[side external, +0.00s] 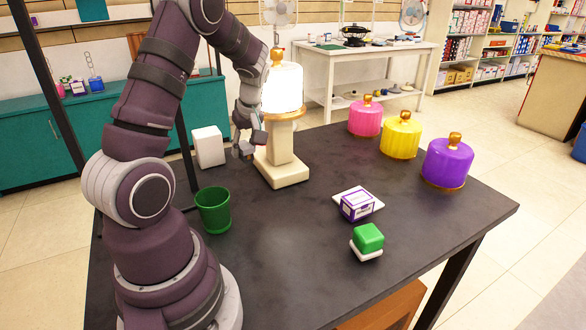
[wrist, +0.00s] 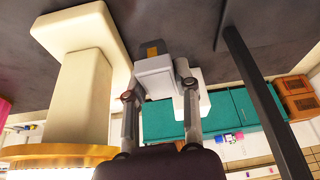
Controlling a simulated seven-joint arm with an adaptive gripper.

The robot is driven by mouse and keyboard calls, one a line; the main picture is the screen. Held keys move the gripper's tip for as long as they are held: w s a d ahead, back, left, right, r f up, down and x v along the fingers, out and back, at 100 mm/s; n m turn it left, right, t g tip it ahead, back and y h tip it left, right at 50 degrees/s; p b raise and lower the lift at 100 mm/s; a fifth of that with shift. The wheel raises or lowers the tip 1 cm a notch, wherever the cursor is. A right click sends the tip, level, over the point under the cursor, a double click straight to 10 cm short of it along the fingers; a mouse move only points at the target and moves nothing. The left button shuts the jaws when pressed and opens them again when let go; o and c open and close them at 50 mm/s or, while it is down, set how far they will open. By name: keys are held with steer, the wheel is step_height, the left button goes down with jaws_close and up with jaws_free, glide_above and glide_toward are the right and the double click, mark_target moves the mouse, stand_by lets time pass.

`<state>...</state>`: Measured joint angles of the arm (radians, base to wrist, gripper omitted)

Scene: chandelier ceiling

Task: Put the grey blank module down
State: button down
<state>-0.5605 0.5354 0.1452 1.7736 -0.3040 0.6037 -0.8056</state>
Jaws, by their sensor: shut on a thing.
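My gripper (side external: 246,146) hangs low just left of the cream pedestal. In the wrist view my gripper (wrist: 158,85) has its two fingers shut on the grey blank module (wrist: 155,82), a small block with an orange-brown patch on it. The module is mostly hidden in the side view, with only a small grey piece (side external: 245,152) showing between the fingertips. I cannot tell whether it touches the dark table (side external: 285,255).
The cream pedestal (side external: 281,165) with a glowing white dome (side external: 283,88) is close beside my gripper. A white box (side external: 208,146) and green cup (side external: 213,209) stand left. A purple-white box (side external: 357,205), green block (side external: 368,238) and coloured domes (side external: 402,137) are right. The table's middle front is clear.

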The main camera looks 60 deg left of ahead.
steer(key=m, duration=0.1)
glide_above(272, 209)
steer(key=f, duration=0.3)
steer(key=d+f, duration=0.1)
steer(key=f, duration=0.5)
steer(key=shift+d, duration=0.15)
steer(key=shift+f, duration=0.2)
steer(key=c, duration=0.8)
jaws_free()
steer(key=shift+r, duration=0.1)
